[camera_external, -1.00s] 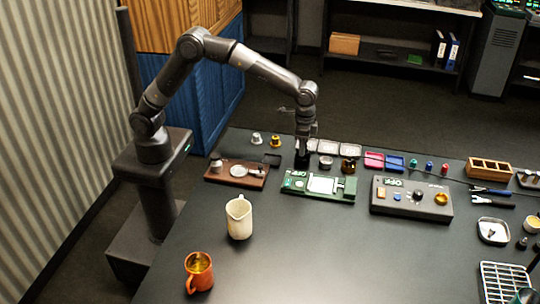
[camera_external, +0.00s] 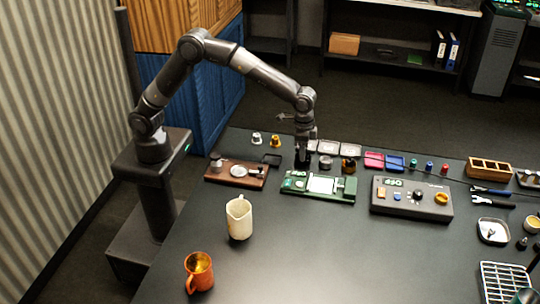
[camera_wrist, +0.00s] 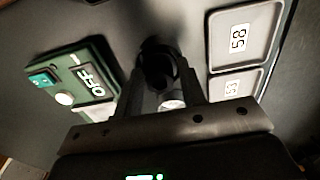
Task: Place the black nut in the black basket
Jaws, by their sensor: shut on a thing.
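My gripper (camera_external: 302,162) points down behind the left end of the green board, and it also shows in the wrist view (camera_wrist: 165,85). Its fingers are shut on a dark round piece (camera_wrist: 157,66), which looks like the black nut. The piece is dim against its shadow, and I cannot tell whether it touches the table. A small dark open tray (camera_external: 272,160), which may be the black basket, lies left of my gripper, behind the brown board. It is not clearly seen in the wrist view.
The green board (camera_external: 338,196) marked OFF is close in front. Grey trays (camera_external: 325,147) stand behind, with numbers in the wrist view (camera_wrist: 243,38). Red (camera_external: 374,158) and blue (camera_external: 393,160) trays are to the right. The brown board (camera_external: 236,173) is left.

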